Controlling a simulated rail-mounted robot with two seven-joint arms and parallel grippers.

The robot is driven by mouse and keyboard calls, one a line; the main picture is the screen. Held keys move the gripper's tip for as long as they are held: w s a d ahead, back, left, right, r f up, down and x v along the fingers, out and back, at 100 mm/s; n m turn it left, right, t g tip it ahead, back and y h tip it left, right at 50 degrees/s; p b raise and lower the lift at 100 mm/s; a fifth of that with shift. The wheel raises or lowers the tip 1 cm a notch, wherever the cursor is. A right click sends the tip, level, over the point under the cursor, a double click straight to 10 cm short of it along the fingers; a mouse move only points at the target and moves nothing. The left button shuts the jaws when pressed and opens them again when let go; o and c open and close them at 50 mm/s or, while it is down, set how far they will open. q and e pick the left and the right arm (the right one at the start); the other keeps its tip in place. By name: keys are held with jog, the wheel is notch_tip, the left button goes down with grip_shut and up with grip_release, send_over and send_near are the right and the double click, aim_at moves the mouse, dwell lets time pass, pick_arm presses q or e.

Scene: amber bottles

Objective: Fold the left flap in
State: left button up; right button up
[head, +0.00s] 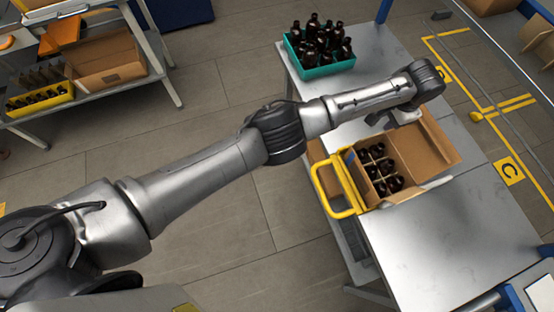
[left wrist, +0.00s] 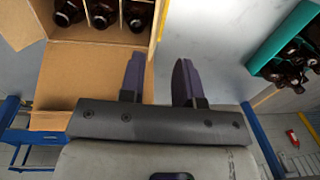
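An open cardboard box (head: 404,191) with dark bottles (head: 378,168) in its cells stands on the metal table. A wide flap (head: 438,138) spreads out on its right side. A brown flap (head: 318,158) shows on its left, partly behind a yellow frame. My left gripper (head: 385,118) is above the box's far end, its fingers partly hidden by the wrist. In the left wrist view the left gripper (left wrist: 158,80) is open with nothing between its fingers. One finger overlaps the edge of an outspread flap (left wrist: 82,75); I cannot tell whether it touches. My right gripper is not in view.
A yellow frame (head: 320,187) sits along the box's left side. A teal crate (head: 325,70) of bottles stands at the table's far end. The near table surface (head: 425,235) is clear. A shelf with a yellow crate (head: 40,102) stands at the far left.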

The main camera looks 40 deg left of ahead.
pick_arm(q)
jog(key=d+r+m+t+h+b, duration=0.1)
jog(key=d+r+t, duration=0.15)
jog(key=r, duration=0.35)
jog(key=d+r+m+t+h, duration=0.1)
jog(key=d+r+t, duration=0.15)
jog(key=r, duration=0.45)
jog(key=s+a+f+n+b, duration=0.2)
jog(key=s+a+f, duration=0.4)
jog(key=s+f, duration=0.3)
jog(key=s+a+f+n+t+b, duration=0.1)
jog(key=s+a+f+b, duration=0.4)
jog(key=s+f, duration=0.5)
jog(key=s+a+f+n+t+b, duration=0.1)
jog(key=s+a+f+n+b, duration=0.1)
jog(key=s+a+f, duration=0.7)
jog(key=shift+s+a+f+n+b, duration=0.25)
jog(key=shift+f+n+b, duration=0.05)
jog(key=shift+f+b, duration=0.55)
